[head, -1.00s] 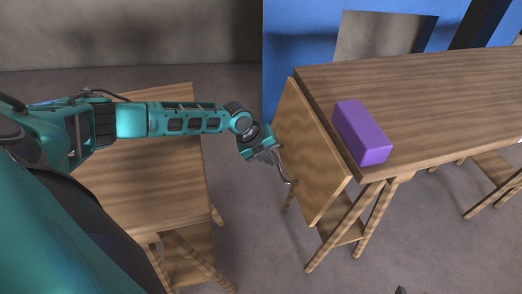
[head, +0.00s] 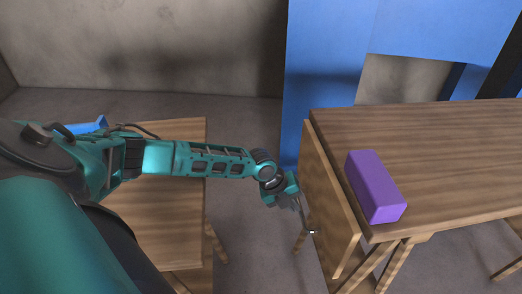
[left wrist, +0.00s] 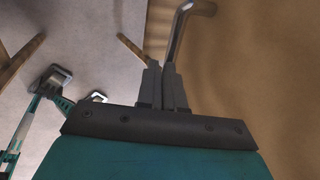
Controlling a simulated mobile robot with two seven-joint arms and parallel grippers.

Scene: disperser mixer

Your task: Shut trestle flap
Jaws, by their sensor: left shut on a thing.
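The trestle flap (head: 323,190) is a wooden panel along the left end of the trestle table (head: 440,150). In the head view it hangs down steeply beside the table end. My left gripper (head: 304,216) is at the flap's outer face, low down. In the left wrist view my left gripper (left wrist: 165,86) has its fingers together on a bent metal handle (left wrist: 184,28). The flap's face (left wrist: 255,70) fills the right of that view. The exact contact is partly hidden by the fingers. My right gripper cannot be made out.
A purple block (head: 376,187) lies on the trestle table close to the flap's edge. Another wooden table (head: 165,225) stands at left under my left arm. Bare floor (head: 245,230) lies between the tables. A blue panel (head: 330,70) stands behind.

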